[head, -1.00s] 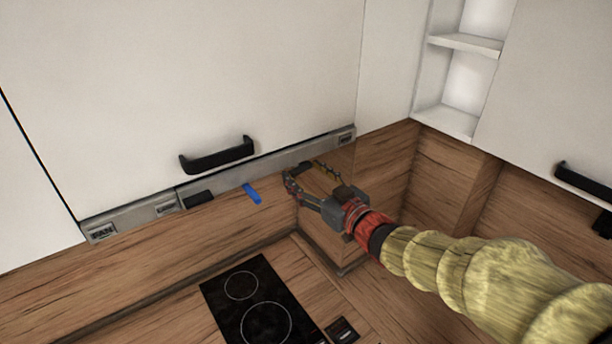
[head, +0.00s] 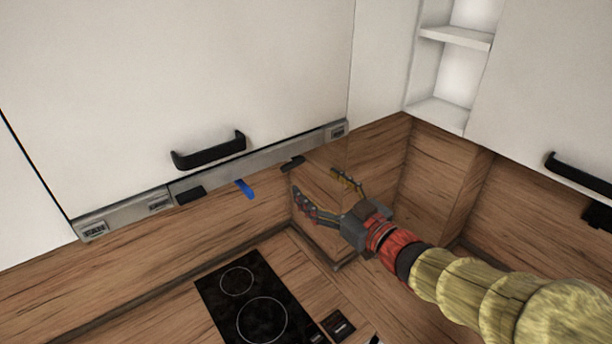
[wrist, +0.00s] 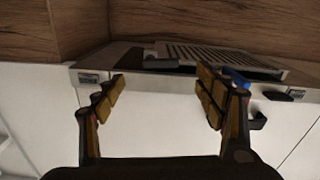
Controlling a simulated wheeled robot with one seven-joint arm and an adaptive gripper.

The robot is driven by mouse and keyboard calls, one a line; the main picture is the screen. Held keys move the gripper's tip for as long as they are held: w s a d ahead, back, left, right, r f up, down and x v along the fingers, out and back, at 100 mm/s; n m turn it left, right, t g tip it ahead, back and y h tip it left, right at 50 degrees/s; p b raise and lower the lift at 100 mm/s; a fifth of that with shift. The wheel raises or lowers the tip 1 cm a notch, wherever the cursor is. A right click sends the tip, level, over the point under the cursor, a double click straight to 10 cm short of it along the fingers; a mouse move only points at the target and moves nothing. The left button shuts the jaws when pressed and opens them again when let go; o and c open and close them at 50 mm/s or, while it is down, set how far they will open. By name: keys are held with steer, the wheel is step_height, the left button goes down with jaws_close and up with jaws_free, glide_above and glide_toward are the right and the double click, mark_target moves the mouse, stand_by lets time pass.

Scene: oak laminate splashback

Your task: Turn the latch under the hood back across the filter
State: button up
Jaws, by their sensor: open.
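A blue tab (head: 245,189) shows under the hood's front edge. It also appears in the wrist view (wrist: 236,76), at the right end of the slatted filter (wrist: 222,56). A dark bar (head: 292,163) sits under the hood further right; the wrist view shows a dark piece (wrist: 160,62) beside the filter's left end. I cannot tell for sure which of these is the latch. My gripper (head: 316,182) is open and empty, below and right of the dark bar, apart from it. In the wrist view my gripper's fingers (wrist: 162,82) are spread wide, the right one overlapping the filter's edge.
The hood's metal front strip (head: 240,163) runs under a white cabinet door with a black handle (head: 208,152). Another dark block (head: 190,195) sits left of the blue tab. A black hob (head: 255,300) lies below. Wooden walls close the corner at right, beside open shelves (head: 455,38).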

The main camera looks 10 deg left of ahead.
steer(key=v, duration=0.4)
steer(key=shift+c, duration=0.3)
